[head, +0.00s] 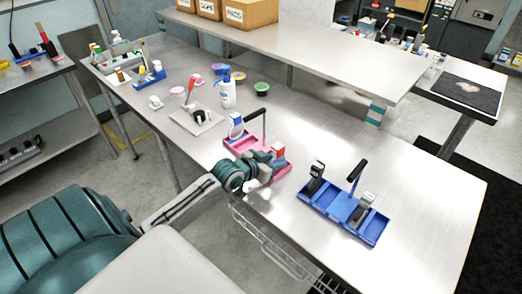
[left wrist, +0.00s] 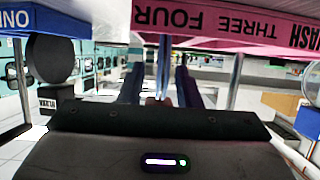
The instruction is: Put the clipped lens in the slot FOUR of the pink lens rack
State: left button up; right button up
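The pink lens rack (head: 232,143) stands on the steel table. Its edge, lettered THREE and FOUR, runs across the top of the left wrist view (left wrist: 225,38). A blue-and-white piece (head: 235,126) stands in its far part, and a red-and-white clip (head: 278,151) stands at its near end beside my left gripper (head: 277,163). In the left wrist view a thin bluish plate (left wrist: 163,68), perhaps the lens edge-on, hangs below FOUR between my dark fingers. The fingers look spread, with gaps on both sides. My right gripper is not visible.
A blue rack (head: 340,208) with a black handle and dark clipped pieces stands to the right. A white bottle (head: 227,92), a grey plate (head: 199,119) and several small coloured bowls lie farther back.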

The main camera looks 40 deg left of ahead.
pick_arm(q)
jog(key=v, duration=0.9)
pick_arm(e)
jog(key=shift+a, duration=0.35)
